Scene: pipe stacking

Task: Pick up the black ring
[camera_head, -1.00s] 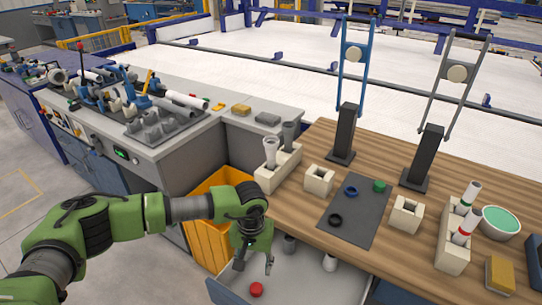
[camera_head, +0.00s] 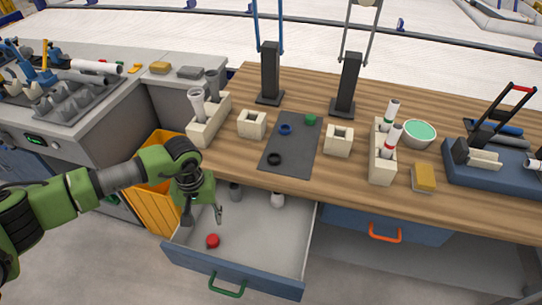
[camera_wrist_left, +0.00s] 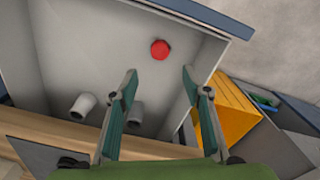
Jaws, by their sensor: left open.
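The black ring (camera_head: 274,158) lies flat on the dark grey mat (camera_head: 283,172) near its front left corner, on the wooden worktop. A blue ring (camera_head: 285,129) and a green ring (camera_head: 311,119) lie farther back on the mat. My left gripper (camera_head: 203,218) is open and empty, pointing down over the open drawer, in front and to the left of the black ring. In the left wrist view my left gripper (camera_wrist_left: 160,78) has its fingers apart with nothing between them; a dark ring (camera_wrist_left: 72,162) shows near the lower left. My right gripper is out of view.
The open drawer (camera_head: 290,235) holds a red part (camera_head: 212,241) and grey pipe fittings. Cream blocks (camera_head: 252,123) (camera_head: 338,140) flank the mat. Pipe holders stand at left (camera_head: 208,122) and right (camera_head: 382,160). A yellow crate (camera_head: 155,200) is beside the drawer.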

